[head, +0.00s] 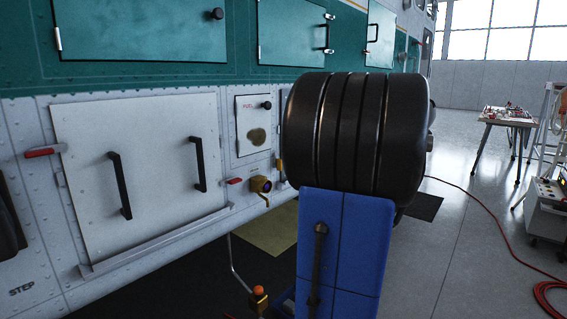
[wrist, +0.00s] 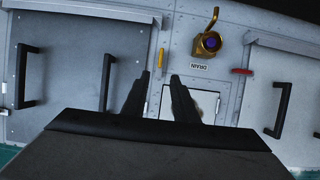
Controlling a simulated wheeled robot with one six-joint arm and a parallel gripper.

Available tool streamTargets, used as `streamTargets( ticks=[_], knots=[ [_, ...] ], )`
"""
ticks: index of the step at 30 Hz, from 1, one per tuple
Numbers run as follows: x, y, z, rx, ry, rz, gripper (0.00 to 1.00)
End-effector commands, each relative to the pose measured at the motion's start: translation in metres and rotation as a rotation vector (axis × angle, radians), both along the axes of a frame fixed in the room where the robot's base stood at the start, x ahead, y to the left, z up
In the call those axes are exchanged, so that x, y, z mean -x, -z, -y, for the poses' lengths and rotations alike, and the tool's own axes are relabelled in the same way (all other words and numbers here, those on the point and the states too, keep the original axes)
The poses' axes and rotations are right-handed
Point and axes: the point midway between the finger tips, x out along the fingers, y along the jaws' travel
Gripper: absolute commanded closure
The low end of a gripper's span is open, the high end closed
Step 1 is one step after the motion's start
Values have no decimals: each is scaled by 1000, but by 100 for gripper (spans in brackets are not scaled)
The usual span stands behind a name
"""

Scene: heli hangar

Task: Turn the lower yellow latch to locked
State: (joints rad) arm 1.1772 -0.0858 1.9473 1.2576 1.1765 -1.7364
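The wrist view is upside down, as its DRAIN label shows. A small yellow latch (wrist: 161,58) stands upright in that view, beside the edge of a grey panel (wrist: 65,65). I cannot tell whether it is the lower one, as no other yellow latch shows. My gripper (wrist: 160,77) has two black fingers spread apart with nothing between them. The latch appears just past the fingertips, roughly in line with the gap; no contact shows and the depth is unclear.
A brass drain valve (wrist: 207,43) is right of the latch; it also shows in the head view (head: 262,185). A red latch (wrist: 242,71) is farther right. Black handles (wrist: 105,82) stick out from the panels. A cluttered table (head: 510,118) and red hose (head: 480,205) are at right.

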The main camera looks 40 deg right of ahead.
Motion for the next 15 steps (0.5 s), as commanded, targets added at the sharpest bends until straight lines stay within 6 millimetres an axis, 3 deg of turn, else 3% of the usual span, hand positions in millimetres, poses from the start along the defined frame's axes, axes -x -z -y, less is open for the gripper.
streamTargets(
  ticks=[15],
  knots=[
    [-80, 33, -7, -2, -2, -1, 74]
  ],
)
